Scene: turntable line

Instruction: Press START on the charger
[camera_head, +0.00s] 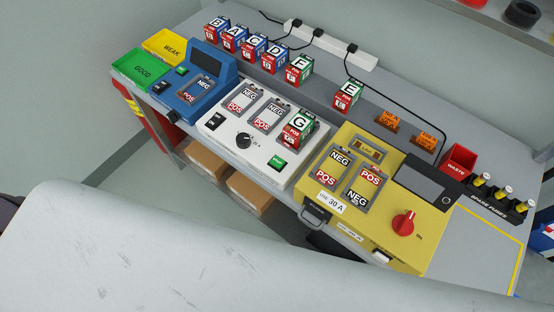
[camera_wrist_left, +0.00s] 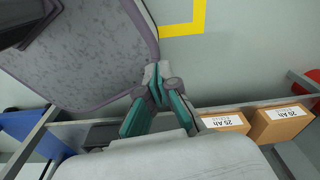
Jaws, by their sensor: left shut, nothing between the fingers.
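The charger (camera_head: 229,148) is a white box in the middle of the bench in the head view. Its green START button (camera_head: 278,162) is at its lower right and is uncovered. A black dial (camera_head: 244,140) and an ON/OFF switch (camera_head: 214,122) are also on its face. Block G (camera_head: 298,131) sits in its right bay; the other two bays look empty. My left gripper (camera_wrist_left: 158,88) is shut and empty in the left wrist view, near shelved boxes, away from the START button. Neither gripper shows in the head view.
A blue device (camera_head: 188,103) stands left of the charger, a yellow device (camera_head: 388,235) right of it. Several lettered blocks, including block E (camera_head: 347,95), stand behind. Cardboard boxes (camera_wrist_left: 225,121) lie on the lower shelf. A red waste bin (camera_head: 459,160) is at the right.

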